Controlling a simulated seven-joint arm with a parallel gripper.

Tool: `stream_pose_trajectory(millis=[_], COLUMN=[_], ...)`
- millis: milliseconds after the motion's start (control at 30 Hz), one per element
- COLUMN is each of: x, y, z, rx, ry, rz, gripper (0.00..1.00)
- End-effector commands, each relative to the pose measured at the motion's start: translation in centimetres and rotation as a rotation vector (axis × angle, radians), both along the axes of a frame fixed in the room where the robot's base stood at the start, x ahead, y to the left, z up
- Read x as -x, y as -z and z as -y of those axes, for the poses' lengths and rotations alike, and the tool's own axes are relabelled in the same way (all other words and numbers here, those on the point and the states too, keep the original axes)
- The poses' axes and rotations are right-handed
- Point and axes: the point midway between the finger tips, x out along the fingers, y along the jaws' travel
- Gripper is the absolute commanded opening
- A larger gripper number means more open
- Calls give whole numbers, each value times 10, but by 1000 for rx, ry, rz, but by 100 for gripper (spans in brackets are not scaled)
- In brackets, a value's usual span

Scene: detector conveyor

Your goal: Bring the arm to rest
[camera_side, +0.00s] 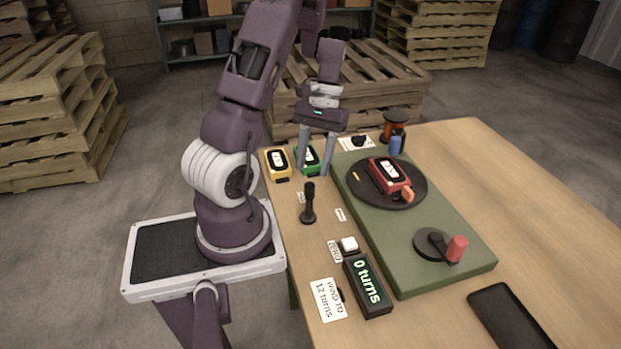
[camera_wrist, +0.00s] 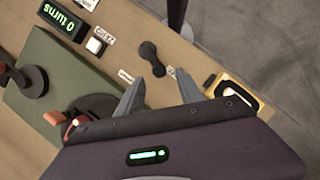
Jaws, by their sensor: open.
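My gripper (camera_side: 317,163) is open and empty in the side view, pointing down above the far left part of the table. Its two fingers also show in the wrist view (camera_wrist: 175,95), spread apart with nothing between them. In the side view, the green device (camera_side: 309,158) is close behind the fingers and partly hidden by them. The yellow device (camera_side: 278,163) lies to their left and also shows in the wrist view (camera_wrist: 237,95). A red device (camera_side: 389,175) sits on the round dark turntable (camera_side: 360,189) to the right. I cannot tell the exact height of the fingertips.
The green base (camera_side: 400,255) carries the turntable and a crank with a red knob (camera_side: 456,248). A display (camera_side: 367,286) reads "0 turns". A black lever (camera_side: 309,204) stands near the table's left edge. A dark tray (camera_side: 509,317) lies front right. The table's right side (camera_side: 500,185) is clear.

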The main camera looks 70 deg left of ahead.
Motion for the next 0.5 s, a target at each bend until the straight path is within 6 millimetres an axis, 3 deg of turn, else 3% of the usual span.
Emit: stream_pose_trajectory(millis=[133,500], x=[-3,-3], y=[-12,-12], z=[-4,-3], rx=[0,1], ry=[0,0], rz=[0,-1], gripper=[44,44])
